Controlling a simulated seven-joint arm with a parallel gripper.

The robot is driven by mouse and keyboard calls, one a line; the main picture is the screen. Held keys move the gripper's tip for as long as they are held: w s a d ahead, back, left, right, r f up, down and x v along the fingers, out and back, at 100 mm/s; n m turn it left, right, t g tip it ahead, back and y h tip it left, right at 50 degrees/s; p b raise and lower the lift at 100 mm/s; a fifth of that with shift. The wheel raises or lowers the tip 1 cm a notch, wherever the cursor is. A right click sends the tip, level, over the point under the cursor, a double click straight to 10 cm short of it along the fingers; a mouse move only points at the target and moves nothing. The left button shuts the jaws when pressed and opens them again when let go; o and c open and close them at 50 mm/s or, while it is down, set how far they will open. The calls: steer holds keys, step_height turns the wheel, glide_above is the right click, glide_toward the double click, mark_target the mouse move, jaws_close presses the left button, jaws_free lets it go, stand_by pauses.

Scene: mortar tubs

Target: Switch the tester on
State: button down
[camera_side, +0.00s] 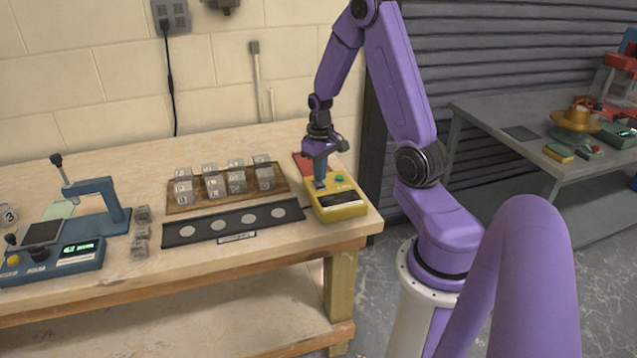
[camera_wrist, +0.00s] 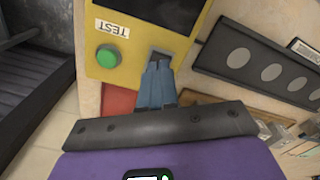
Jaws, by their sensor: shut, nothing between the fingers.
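The tester, a yellow box (camera_side: 338,203) with a dark display and a green button, stands near the bench's right front corner. It also shows in the wrist view (camera_wrist: 90,62), with a "TEST" label, a round green button (camera_wrist: 108,56) and a grey patch that may be its switch. My gripper (camera_side: 320,184) is shut and empty, pointing down at the tester's left part. In the wrist view its blue fingertips (camera_wrist: 158,66) are at the grey patch, left of it the green button. The fingers cover part of the patch, so I cannot tell whether they touch it or how it is set.
A black strip with several pale discs (camera_side: 233,223) lies left of the tester. Behind it is a wooden tray (camera_side: 180,209) with several grey cubes. A red plate (camera_side: 301,166) lies behind the tester. A blue device (camera_side: 50,265) stands at the far left.

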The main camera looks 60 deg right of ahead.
mark_target(320, 185)
steer(key=shift+f, duration=0.95)
stand_by(0.6)
steer(key=shift+r, duration=3.55)
